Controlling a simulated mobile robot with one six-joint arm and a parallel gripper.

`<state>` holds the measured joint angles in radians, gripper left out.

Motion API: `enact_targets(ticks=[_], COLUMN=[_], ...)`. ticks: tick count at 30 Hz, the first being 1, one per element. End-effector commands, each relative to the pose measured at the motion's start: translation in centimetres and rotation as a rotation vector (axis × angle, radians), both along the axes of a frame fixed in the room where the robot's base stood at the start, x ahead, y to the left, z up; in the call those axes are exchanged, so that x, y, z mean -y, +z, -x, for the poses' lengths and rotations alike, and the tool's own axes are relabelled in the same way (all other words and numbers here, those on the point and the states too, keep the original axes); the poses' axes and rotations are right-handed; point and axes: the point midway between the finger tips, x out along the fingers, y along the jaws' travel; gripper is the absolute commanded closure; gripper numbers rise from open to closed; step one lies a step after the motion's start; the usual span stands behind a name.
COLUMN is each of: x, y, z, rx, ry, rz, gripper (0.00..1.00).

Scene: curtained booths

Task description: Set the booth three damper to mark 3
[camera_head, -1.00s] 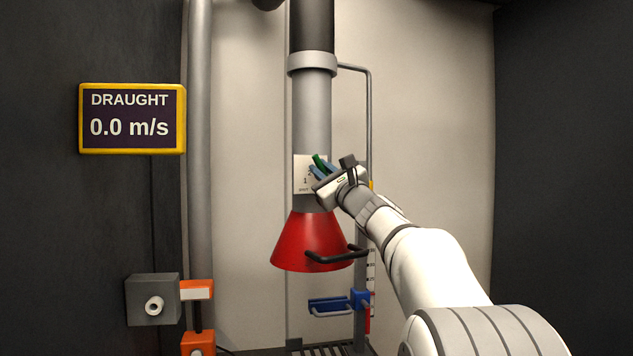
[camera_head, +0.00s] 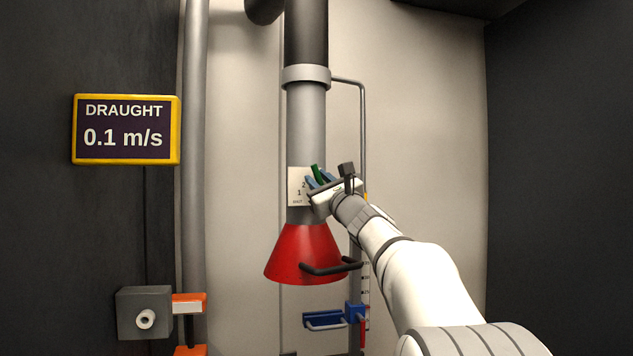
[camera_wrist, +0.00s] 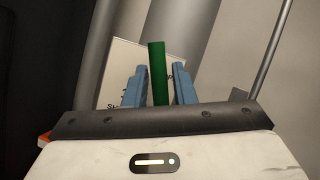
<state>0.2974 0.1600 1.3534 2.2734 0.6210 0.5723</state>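The damper on the grey vertical duct (camera_head: 306,122) has a white mark plate (camera_head: 297,186) showing SHUT, 1 and 2; anything further right is covered by my gripper. Its green lever (camera_head: 318,174) stands at the plate's right side, tilted slightly. My gripper (camera_head: 319,180) is at the lever. In the wrist view the green lever (camera_wrist: 158,75) stands between the two blue fingers of my gripper (camera_wrist: 159,88). Slim gaps seem to show, and whether the fingers press on it cannot be told. The draught display (camera_head: 124,130) reads 0.1 m/s.
A red hood (camera_head: 300,255) with a black handle (camera_head: 330,267) hangs below the duct. A blue fitting (camera_head: 324,319) is low behind it. A grey box (camera_head: 144,312) with a round knob and orange brackets (camera_head: 189,302) are at lower left. A dark wall closes the right.

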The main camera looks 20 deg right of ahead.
Motion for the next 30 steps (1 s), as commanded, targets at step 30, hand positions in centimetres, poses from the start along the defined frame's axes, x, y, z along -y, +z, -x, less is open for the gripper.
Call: enact_targets(ticks=[30], x=[1.6], y=[-3.4], z=[6.8], rx=[0.000], ry=[-0.002], rz=[0.000], gripper=[0.64])
